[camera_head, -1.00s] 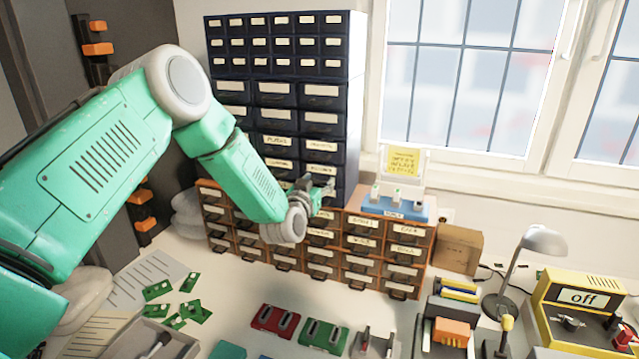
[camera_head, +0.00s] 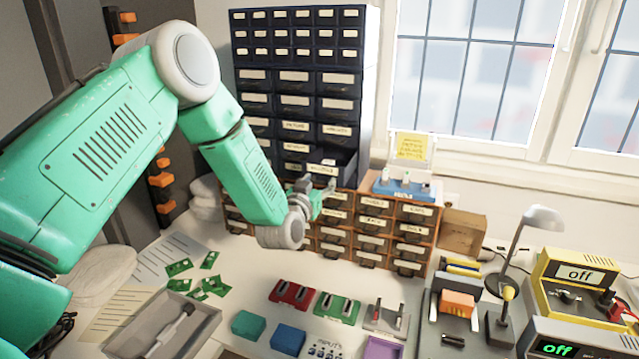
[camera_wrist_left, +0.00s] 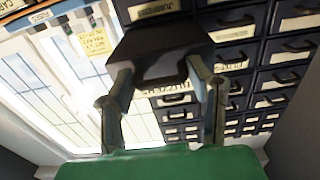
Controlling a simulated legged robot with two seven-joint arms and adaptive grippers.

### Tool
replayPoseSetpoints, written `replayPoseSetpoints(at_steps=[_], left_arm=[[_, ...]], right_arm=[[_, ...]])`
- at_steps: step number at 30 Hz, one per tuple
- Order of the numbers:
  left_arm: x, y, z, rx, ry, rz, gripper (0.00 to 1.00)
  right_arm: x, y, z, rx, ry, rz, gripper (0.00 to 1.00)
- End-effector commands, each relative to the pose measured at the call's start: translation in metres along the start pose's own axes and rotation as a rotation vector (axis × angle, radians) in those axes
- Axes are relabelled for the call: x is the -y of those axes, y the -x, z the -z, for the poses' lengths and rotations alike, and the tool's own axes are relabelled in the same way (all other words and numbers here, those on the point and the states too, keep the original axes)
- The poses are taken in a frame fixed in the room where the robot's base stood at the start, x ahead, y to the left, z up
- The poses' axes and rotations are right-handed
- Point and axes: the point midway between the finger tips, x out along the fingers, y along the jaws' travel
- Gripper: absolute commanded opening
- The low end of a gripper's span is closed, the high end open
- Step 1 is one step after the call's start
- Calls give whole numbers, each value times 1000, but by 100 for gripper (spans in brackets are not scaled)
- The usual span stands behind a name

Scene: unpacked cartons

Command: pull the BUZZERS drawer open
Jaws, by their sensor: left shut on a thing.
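My left gripper (camera_head: 322,190) is at the lower front of this drawer. In the left wrist view the two fingers (camera_wrist_left: 160,75) are shut on the dark handle piece of the drawer front (camera_wrist_left: 165,42), one on each side. The drawer's inside is mostly hidden. My right gripper is in neither view.
A brown drawer cabinet (camera_head: 372,222) stands below the dark one, partly behind my left arm. A blue tray (camera_head: 402,188) with a yellow note (camera_head: 411,147) sits on its right top. Green boards (camera_head: 180,267), a grey tray (camera_head: 165,330) and coloured holders lie in front.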

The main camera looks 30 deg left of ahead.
Motion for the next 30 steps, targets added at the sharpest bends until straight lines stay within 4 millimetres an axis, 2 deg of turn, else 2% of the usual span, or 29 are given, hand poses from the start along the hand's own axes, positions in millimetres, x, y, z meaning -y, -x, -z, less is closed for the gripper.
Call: replayPoseSetpoints(at_steps=[1, 4, 5, 6, 15, 19, 23, 30], left_arm=[[1, 3, -7, 18, -1, 0, 0], [2, 3, -8, 19, -2, 1, 0], [2, 3, -8, 19, -2, 1, 53], [2, 3, -8, 19, -2, 1, 67], [2, 4, -3, 10, 0, 2, 67], [2, 11, -3, 10, 0, 1, 67], [1, 32, -4, 13, 0, 1, 67], [0, 84, -5, 15, -1, 0, 67]], right_arm=[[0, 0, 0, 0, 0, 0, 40], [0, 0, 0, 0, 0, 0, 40], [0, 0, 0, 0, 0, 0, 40], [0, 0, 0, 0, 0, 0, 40], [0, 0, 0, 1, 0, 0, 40], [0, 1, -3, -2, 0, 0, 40], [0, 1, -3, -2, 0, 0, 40], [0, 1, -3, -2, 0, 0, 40]])
